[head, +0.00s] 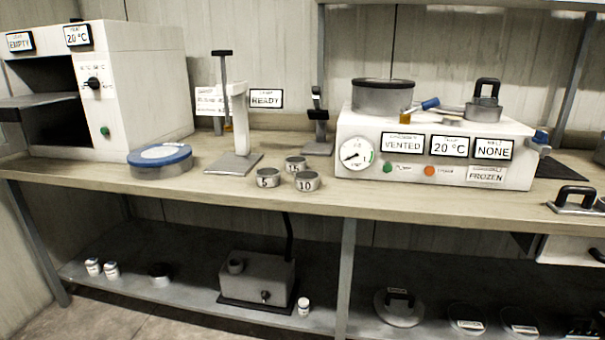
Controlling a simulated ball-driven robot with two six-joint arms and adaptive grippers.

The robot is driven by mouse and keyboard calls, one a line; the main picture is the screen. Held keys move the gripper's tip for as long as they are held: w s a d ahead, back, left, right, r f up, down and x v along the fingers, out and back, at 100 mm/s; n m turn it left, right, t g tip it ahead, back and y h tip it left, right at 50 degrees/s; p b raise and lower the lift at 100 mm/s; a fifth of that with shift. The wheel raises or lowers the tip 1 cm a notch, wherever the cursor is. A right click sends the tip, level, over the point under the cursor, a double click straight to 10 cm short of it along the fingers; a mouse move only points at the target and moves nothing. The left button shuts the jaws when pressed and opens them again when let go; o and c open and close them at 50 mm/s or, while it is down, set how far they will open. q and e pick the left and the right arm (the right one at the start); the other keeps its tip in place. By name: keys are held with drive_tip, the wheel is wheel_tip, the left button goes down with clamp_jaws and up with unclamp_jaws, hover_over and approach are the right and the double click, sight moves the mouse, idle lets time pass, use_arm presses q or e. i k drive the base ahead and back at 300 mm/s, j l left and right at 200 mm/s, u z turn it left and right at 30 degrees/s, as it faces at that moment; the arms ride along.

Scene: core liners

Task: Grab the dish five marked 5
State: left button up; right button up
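The dish marked 5 (268,178) is a small grey round dish on the wooden bench top, near its front edge. It stands left of the dish marked 10 (307,182). The dish marked 15 (296,164) stands just behind these two. All three are upright and close together. Neither of my grippers shows in the head view.
A blue-lidded round tin (160,162) and a grey press stand (236,165) are to the left. A white oven (140,90) stands at the far left. A white control box (435,150) is to the right. The bench front before the dishes is clear.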

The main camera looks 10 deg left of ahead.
sight(267, 176)
drive_tip(key=i+j+z, duration=0.15)
drive_tip(key=j, duration=0.25)
drive_tip(key=i+j+z, duration=0.1)
drive_tip(key=j, duration=0.3)
drive_tip(key=i+j+z, duration=0.15)
drive_tip(key=j, duration=0.3)
drive_tip(key=i+j+z, duration=0.1)
drive_tip(key=j, duration=0.3)
drive_tip(key=i+j+z, duration=0.15)
drive_tip(key=j, duration=0.3)
